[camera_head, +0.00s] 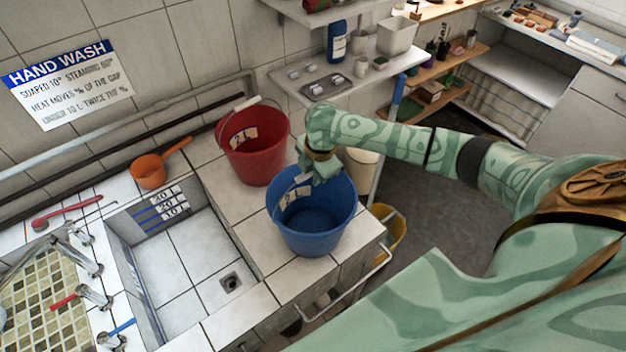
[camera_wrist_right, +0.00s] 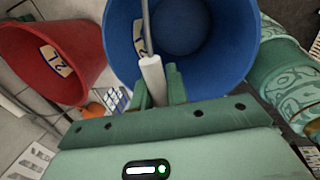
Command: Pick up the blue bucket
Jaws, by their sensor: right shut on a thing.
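The blue bucket (camera_head: 315,235) is at the right end of the white tiled counter, upright, with a "2 L" label inside. I cannot tell whether its base touches the tiles. My right gripper (camera_head: 318,172) is at its back rim. In the right wrist view, the gripper (camera_wrist_right: 160,88) is shut on the white grip of the bucket's handle (camera_wrist_right: 152,72), and the blue bucket (camera_wrist_right: 195,70) opens just beyond the fingers. The bucket's far rim is partly hidden by my gripper. My left gripper is not in view.
A red bucket (camera_head: 262,165) stands behind and left of the blue one. The sink basin (camera_head: 180,255) lies to the left, with an orange ladle (camera_head: 150,170) behind it. A metal rail (camera_head: 345,295) runs along the counter's front edge. A yellow bucket (camera_head: 392,235) is lower right.

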